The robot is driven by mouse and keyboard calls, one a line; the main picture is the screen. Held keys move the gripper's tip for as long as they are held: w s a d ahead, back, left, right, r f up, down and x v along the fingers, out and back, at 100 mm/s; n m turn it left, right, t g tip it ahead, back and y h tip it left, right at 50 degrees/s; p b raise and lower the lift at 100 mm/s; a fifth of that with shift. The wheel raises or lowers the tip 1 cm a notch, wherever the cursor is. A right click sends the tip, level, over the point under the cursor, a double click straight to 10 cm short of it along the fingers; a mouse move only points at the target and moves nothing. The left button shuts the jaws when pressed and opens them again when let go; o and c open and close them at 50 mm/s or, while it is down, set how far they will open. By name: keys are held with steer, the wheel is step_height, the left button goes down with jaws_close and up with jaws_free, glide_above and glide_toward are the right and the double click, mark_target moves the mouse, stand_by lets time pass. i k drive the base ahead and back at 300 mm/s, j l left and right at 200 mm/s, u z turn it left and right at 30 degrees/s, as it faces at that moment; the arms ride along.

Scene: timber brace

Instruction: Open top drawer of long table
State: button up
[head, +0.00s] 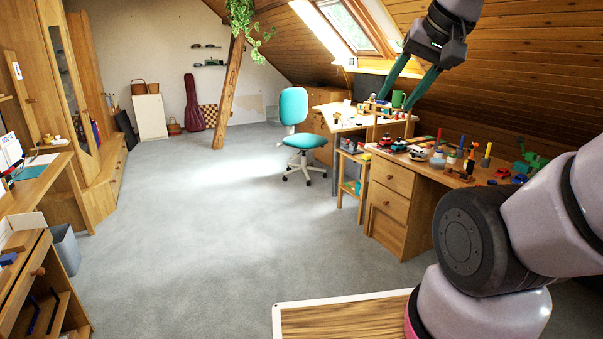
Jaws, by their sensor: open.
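A long wooden table (433,173) with toys on top stands at the right. Its drawer stack faces left and front. The top drawer (392,176) looks closed and has a small knob. More drawers sit below it. My gripper (395,102) is at the upper right, with two green fingers spread apart and pointing down. It is empty and appears above the table's far end in the picture; its true distance from the drawer is hard to tell. My arm hides the table's right part.
A teal chair (293,133) stands left of a smaller desk (340,117). A wooden post (229,95) rises mid-room. At the left are a desk (38,190), a grey bin (65,248) and a cabinet (38,295). The carpet (200,235) between is clear.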

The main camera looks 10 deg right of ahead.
mark_target(401, 180)
steer(key=i+l+z, duration=0.15)
steer(key=i+z, duration=0.25)
steer(key=i, duration=1.5)
steer(key=i+l+u, duration=0.2)
steer(key=i+l, duration=0.3)
steer(key=i+l+u, duration=0.25)
steer(key=i+l, duration=0.2)
steer(key=l, duration=0.25)
